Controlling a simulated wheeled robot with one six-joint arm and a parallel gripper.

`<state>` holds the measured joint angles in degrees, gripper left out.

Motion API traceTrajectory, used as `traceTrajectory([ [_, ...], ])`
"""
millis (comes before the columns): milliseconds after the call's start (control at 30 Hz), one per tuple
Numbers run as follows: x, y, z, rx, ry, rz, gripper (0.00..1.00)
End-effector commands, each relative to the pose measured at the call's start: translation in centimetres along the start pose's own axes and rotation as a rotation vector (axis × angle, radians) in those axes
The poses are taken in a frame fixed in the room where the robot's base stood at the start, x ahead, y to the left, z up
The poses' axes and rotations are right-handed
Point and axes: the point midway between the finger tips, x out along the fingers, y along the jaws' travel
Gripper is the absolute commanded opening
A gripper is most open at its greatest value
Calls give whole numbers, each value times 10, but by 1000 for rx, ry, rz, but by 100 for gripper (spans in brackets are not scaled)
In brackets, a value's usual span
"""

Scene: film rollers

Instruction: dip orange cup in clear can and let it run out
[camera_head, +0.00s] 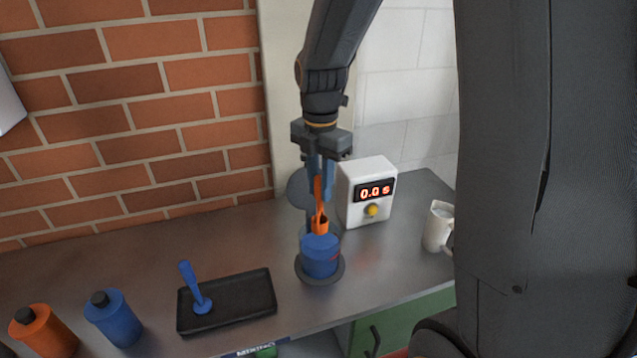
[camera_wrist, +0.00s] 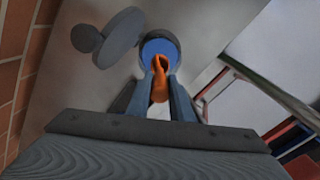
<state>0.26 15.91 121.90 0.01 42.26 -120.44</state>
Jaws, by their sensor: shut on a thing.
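My gripper (camera_head: 321,180) points down and is shut on the upright handle of the orange cup (camera_head: 320,225). The cup hangs at the mouth of the clear can (camera_head: 320,262), which holds blue liquid and stands on a dark round base. I cannot tell whether the cup's bottom touches the liquid. In the wrist view, the orange cup (camera_wrist: 160,85) sits between the fingers of my gripper (camera_wrist: 160,90), and its far end overlaps the round blue mouth of the can (camera_wrist: 147,49). The cup's inside is mostly hidden.
A white timer (camera_head: 353,207) reading 0.0 s stands behind the can. A white jug (camera_head: 438,227) is to the right. A black tray (camera_head: 240,300) with a blue-handled tool (camera_head: 193,285) lies left, beside a blue bottle (camera_head: 115,318) and an orange bottle (camera_head: 45,332).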

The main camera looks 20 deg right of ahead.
Motion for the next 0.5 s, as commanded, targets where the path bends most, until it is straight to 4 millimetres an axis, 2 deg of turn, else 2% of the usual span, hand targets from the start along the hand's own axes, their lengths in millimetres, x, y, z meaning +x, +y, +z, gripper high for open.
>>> traceTrajectory([
  [500, 39, 0, 1, 1, 0, 0, 0],
])
